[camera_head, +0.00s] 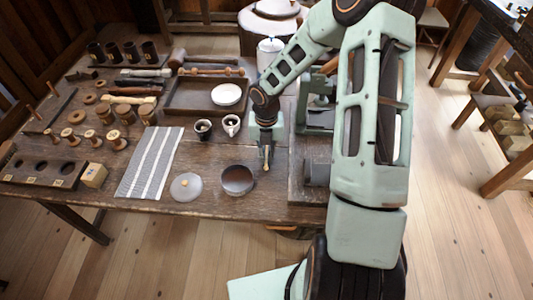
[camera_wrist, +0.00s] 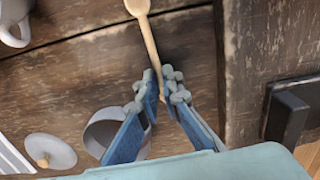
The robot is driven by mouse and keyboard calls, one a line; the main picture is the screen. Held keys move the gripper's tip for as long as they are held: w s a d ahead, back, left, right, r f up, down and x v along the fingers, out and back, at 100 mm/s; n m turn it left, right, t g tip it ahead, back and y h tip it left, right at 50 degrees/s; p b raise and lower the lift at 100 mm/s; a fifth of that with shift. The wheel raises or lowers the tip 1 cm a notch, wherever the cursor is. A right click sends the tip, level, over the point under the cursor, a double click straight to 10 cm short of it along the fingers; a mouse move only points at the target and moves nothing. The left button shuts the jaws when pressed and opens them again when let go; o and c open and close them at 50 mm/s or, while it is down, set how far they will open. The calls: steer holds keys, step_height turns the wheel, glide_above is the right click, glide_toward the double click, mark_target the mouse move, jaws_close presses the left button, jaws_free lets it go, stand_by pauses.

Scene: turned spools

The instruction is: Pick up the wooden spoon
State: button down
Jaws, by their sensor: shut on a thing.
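The wooden spoon (camera_wrist: 148,35) shows in the wrist view, with its bowl end at the top edge and its handle running down between my fingertips. My gripper (camera_wrist: 164,88) is shut on the handle; the blue fingers stand on either side of it. In the head view my gripper (camera_head: 266,142) is over the front part of the table, and a short light piece of the spoon (camera_head: 266,160) shows below it. The arm hides the rest there. I cannot tell whether the spoon is clear of the tabletop.
A dark round bowl (camera_head: 237,180) and a grey lid (camera_head: 186,187) lie left of my gripper. A striped cloth (camera_head: 150,163) lies further left. A dark wooden block (camera_head: 308,170) is close on the right.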

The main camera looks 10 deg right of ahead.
mark_target(267, 150)
steer(key=shift+r, duration=0.5)
step_height(267, 150, up, 3)
steer(key=shift+f, duration=0.2)
steer(key=s+a+r+p, duration=0.2)
steer(key=s+a+r, duration=0.3)
steer(key=s+r, duration=0.6)
steer(key=w+a+f+m+g+y+b, duration=0.1)
steer(key=w+a+f+m+y+b, duration=0.15)
steer(key=a, duration=0.25)
steer(key=w+a+f+m+y+b, duration=0.2)
steer(key=w+a+m+y+b, duration=0.15)
steer(key=a, duration=0.25)
steer(key=w+a+f+m+g+y+b, duration=0.1)
steer(key=w+a+f+m+y+b, duration=0.1)
steer(key=a+b, duration=0.25)
steer(key=w+d+r+m+t+y+b, duration=0.1)
steer(key=w+r+m+t+y+b, duration=0.5)
steer(key=w, duration=1)
step_height(267, 150, up, 5)
steer(key=m+t+b, duration=0.2)
steer(key=t, duration=0.1)
steer(key=shift+d+f+t, duration=0.2)
steer(key=shift+d+t, duration=0.05)
steer(key=shift+t, duration=0.05)
